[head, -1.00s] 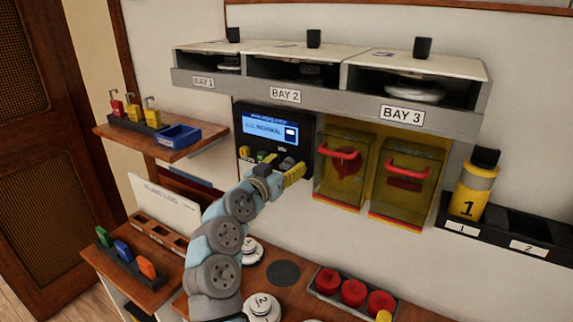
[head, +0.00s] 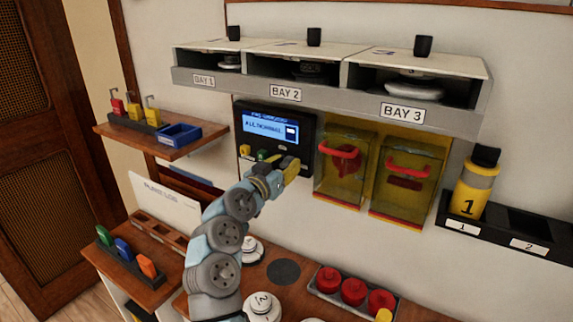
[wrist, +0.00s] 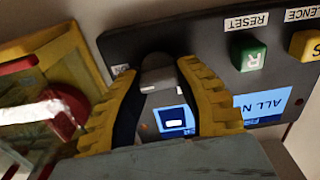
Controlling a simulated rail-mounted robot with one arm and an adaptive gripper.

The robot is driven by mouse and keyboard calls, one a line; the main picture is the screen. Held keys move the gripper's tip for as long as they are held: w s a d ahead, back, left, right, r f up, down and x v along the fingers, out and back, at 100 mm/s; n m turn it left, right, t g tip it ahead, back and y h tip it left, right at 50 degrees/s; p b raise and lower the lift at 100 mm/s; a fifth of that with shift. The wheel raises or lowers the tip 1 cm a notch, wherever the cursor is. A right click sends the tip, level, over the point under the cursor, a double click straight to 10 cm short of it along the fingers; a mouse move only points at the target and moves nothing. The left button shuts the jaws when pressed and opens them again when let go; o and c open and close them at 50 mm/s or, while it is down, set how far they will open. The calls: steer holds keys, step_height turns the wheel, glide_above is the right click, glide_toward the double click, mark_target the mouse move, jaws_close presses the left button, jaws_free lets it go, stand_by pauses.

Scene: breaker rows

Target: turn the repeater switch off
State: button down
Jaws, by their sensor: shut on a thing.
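The repeater panel (head: 242,112) is a black box on the wall under the bay shelf, with a lit blue screen (head: 268,129). My gripper (head: 291,166) is at the panel's lower right, its yellow fingers tilted. In the wrist view my gripper (wrist: 158,72) is shut on a grey knob-like switch (wrist: 158,78) on the panel face. The fingers hide the switch in the head view and cover parts of it in the wrist view. Its exact position setting cannot be told. A green R button (wrist: 249,56), labelled RESET, and a yellow button (wrist: 306,46) sit beside it.
Two yellow-framed clear covers with red handles (head: 341,151) (head: 408,166) hang close to the right of the panel. The bay shelf (head: 340,106) juts out above. A wooden shelf (head: 190,148) is at left. Red knobs (head: 353,291) stand in a tray below.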

steer(key=n, duration=0.3)
steer(key=shift+f+n, duration=0.15)
steer(key=shift+n, duration=0.25)
steer(key=n+p, duration=0.2)
steer(key=n, duration=0.2)
steer(key=shift+w+a+n, duration=0.1)
steer(key=shift+n, duration=0.2)
steer(key=n+p, duration=0.4)
steer(key=n, duration=0.2)
steer(key=shift+f+n+p, duration=0.25)
steer(key=shift+n+p, duration=0.85)
steer(key=shift+n, duration=0.3)
steer(key=c, duration=0.7)
jaws_free()
steer(key=shift+r, duration=0.1)
